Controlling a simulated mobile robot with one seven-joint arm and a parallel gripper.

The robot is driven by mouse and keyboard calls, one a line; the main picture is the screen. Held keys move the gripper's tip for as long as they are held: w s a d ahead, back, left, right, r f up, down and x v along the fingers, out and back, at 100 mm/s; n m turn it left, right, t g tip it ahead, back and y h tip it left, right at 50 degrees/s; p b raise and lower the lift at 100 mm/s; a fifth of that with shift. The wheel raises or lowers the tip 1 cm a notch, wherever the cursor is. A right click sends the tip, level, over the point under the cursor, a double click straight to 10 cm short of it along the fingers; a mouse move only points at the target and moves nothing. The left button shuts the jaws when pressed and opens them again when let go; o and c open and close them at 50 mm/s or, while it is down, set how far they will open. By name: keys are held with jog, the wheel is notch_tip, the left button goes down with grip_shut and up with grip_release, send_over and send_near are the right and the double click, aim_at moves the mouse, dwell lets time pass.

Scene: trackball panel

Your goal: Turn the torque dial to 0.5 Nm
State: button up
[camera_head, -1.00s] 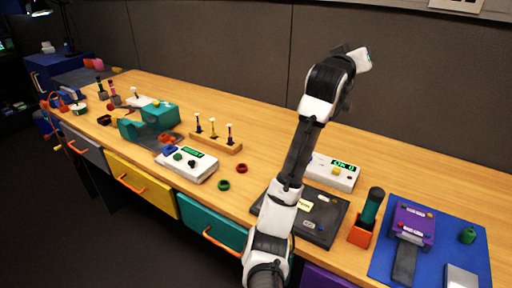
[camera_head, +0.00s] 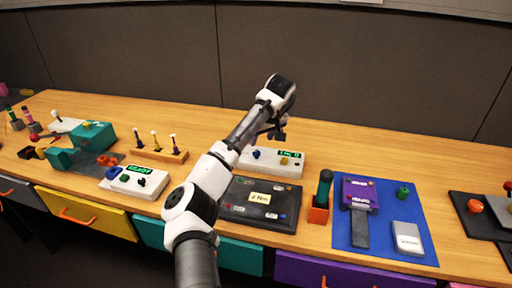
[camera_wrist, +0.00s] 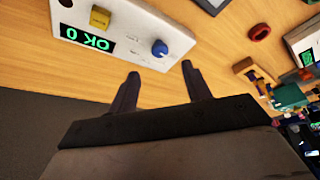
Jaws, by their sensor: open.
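In the head view my gripper (camera_head: 277,133) hangs above the white box.
A black mat (camera_head: 240,211) with a small card lies in front of the box. An orange holder (camera_head: 318,213) and a blue mat (camera_head: 400,235) are to its right. Another white control box (camera_head: 133,182) is to the left. The table behind the box is clear.

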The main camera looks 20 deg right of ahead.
aim_at(256, 152)
jog(key=p+x, duration=0.1)
jog(key=x, duration=0.6)
jog(key=shift+w+f, duration=0.1)
jog(key=shift+f, duration=0.05)
jog(key=c, duration=1)
jog(key=shift+p, duration=0.3)
jog(key=m+h+p, duration=0.1)
jog(key=m+p, duration=0.1)
jog(key=shift+a+m, duration=0.15)
jog(key=shift+m, duration=0.25)
jog(key=m+h, duration=0.1)
jog(key=m, duration=0.1)
jog(key=m+p, duration=0.1)
jog(key=m, duration=0.1)
jog(key=shift+a+m+h, duration=0.2)
jog(key=shift+m+h, duration=0.2)
jog(key=shift+g, duration=0.3)
